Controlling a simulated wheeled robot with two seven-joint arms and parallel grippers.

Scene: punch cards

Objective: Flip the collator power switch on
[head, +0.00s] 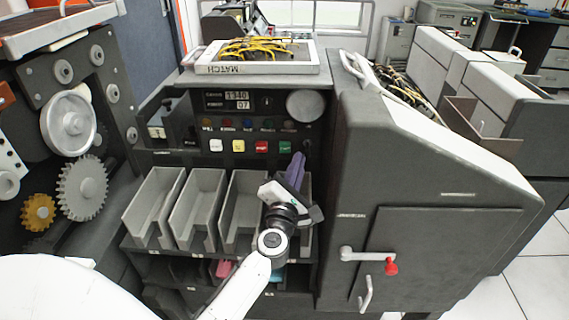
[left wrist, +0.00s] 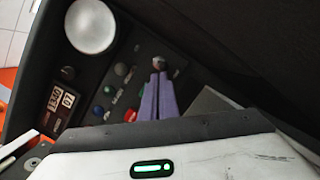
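The collator's dark control panel (head: 257,128) carries a counter, coloured lamps, a row of square buttons and a round pale dial (head: 305,106). My left gripper (head: 299,158) has purple fingers pointing up at the panel's right end, below the dial. In the left wrist view the fingers (left wrist: 159,76) lie side by side, closed together. A small round metallic switch (left wrist: 152,72) sits right at their tips; whether they touch it I cannot tell. The fingers hide that spot in the head view, and the switch's position is not readable. My right gripper is out of view.
Grey card bins (head: 197,208) stand below the panel, left of my left wrist. A white tray (head: 257,60) labelled MATCH holds yellow wires on top.

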